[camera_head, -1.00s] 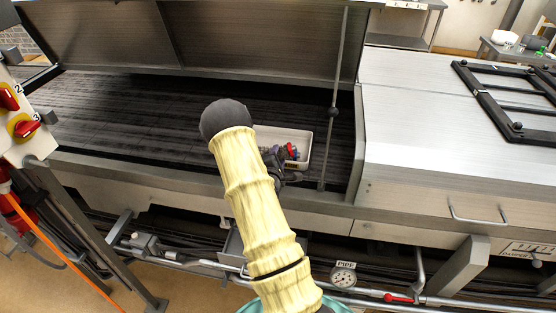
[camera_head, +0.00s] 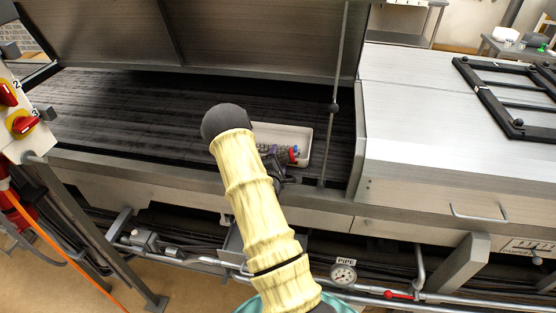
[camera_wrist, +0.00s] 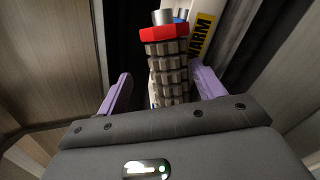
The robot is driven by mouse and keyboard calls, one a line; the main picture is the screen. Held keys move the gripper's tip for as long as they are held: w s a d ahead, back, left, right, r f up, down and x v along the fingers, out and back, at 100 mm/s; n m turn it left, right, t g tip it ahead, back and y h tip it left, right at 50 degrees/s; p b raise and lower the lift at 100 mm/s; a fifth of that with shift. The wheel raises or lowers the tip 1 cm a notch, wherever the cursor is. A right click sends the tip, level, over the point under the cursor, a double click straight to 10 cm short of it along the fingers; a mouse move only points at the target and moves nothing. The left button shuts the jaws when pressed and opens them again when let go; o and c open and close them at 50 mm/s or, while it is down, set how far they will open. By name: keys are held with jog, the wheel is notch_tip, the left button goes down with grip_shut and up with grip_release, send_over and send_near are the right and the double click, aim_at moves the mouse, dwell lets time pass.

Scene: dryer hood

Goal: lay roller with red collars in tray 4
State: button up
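The roller with red collars (camera_wrist: 167,65) has a ribbed grey-brown body. In the wrist view it lies between the purple fingers of my gripper (camera_wrist: 164,74), with a gap beside the left finger, so the gripper looks open around it. In the head view the roller's red end (camera_head: 293,154) shows low inside a pale tray (camera_head: 305,136), next to my gripper (camera_head: 276,162). The roller's near end is hidden by the gripper.
The tray stands on the dark slatted bed (camera_head: 130,110) under the raised hood (camera_head: 260,40). A thin upright rod (camera_head: 333,105) stands right of the tray. A blue part (camera_wrist: 181,16) shows beyond the red collar. The bed left of my arm is clear.

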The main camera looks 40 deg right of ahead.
jog(key=shift+r, duration=0.1)
jog(key=shift+r+p, duration=0.4)
jog(key=shift+a+r, duration=0.1)
jog(key=shift+r, duration=0.05)
jog(key=b+v, duration=0.3)
jog(key=v, duration=0.8)
jog(key=shift+s+a+b, duration=0.25)
jog(key=shift+s+b, duration=0.1)
jog(key=shift+a, duration=0.1)
